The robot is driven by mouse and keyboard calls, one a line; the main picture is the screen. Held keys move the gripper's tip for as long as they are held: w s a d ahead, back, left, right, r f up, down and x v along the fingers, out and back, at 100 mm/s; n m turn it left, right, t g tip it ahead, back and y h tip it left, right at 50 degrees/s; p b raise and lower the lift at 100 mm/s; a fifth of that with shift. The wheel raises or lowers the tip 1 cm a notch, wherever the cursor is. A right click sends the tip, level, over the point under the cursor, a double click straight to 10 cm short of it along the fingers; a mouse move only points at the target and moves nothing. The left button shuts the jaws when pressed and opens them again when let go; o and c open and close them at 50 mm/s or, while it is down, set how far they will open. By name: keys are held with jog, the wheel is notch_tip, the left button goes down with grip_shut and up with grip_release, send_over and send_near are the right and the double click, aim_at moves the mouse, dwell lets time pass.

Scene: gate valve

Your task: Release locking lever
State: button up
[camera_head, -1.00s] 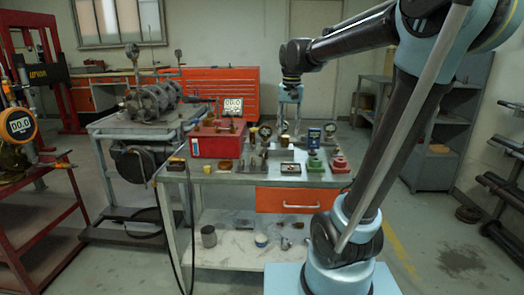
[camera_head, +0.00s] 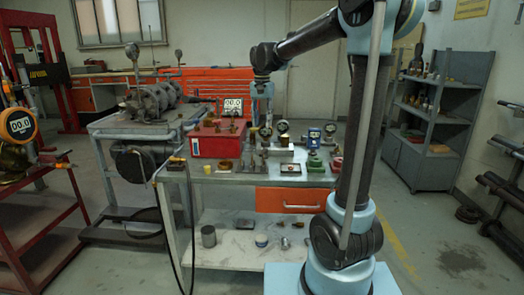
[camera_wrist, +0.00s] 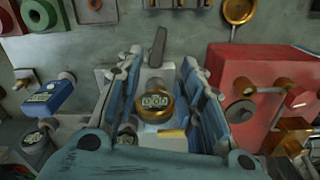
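My gripper (camera_head: 262,118) hangs above the workbench, just right of the red box. In the wrist view its two blue-grey fingers (camera_wrist: 162,105) are spread, with a gap between them. A gold-rimmed round gauge (camera_wrist: 155,102) on a pale block shows in that gap; I cannot tell whether the fingers touch it. A dark grey lever-like bar (camera_wrist: 157,47) stands out beyond the gauge, past the fingertips. Whether this bar is the locking lever is not certain. In the head view the gauge and bar are too small to tell apart clearly.
The red box (camera_head: 217,140) stands close to the gripper and fills the right of the wrist view (camera_wrist: 265,85). A blue device (camera_head: 314,136), also in the wrist view (camera_wrist: 50,97), and green fittings (camera_head: 314,160) crowd the other side.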

aim_at(262, 152)
notch_tip(262, 152, down, 13)
jog(key=shift+r, duration=0.2)
dwell(0.3)
grip_shut()
